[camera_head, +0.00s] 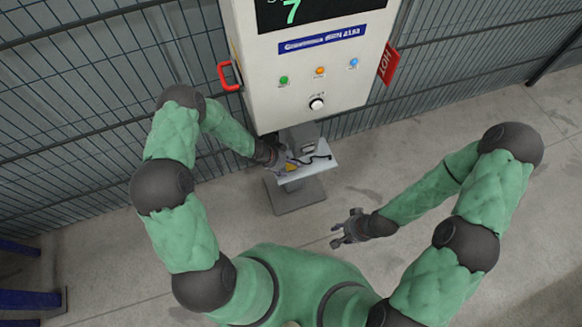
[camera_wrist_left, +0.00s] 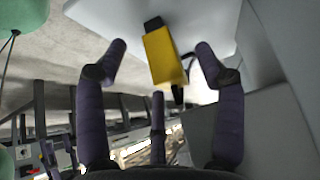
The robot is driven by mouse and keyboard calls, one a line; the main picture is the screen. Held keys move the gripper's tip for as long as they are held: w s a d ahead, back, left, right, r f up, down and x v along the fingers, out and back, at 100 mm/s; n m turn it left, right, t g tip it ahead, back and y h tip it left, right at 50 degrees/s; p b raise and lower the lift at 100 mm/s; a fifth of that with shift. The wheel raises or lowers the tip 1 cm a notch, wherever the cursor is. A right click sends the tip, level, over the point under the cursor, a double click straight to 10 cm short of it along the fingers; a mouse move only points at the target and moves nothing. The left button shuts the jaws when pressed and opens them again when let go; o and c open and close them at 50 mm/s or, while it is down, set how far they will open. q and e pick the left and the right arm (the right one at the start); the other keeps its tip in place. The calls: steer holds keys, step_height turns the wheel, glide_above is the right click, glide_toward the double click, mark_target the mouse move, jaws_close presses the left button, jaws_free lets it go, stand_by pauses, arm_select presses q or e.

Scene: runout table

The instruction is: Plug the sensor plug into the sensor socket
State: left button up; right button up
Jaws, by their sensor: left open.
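The sensor plug appears to be the yellow block with a black end (camera_wrist_left: 165,57) in the left wrist view. It lies on a light shelf (camera_wrist_left: 105,12) under the cabinet and shows as a small yellow patch (camera_head: 291,166) in the head view. My left gripper (camera_head: 284,163) is at the shelf's left side. In the left wrist view its open fingers (camera_wrist_left: 163,62) stand on both sides of the yellow block, with gaps, not gripping it. My right gripper (camera_head: 346,231) is open and empty, above the floor. I cannot clearly make out the sensor socket.
A black cable (camera_head: 318,158) lies on the shelf, which stands on a grey pedestal foot (camera_head: 294,195). Wire fencing (camera_head: 80,110) runs behind. The floor at right is clear.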

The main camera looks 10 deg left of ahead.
arm_select(q)
steer(key=shift+w+d+f, duration=0.25)
steer(key=shift+d+f, duration=0.05)
steer(key=shift+f, duration=0.3)
steer(key=c, duration=1.3)
steer(key=shift+r, duration=0.15)
steer(key=shift+c, duration=0.2)
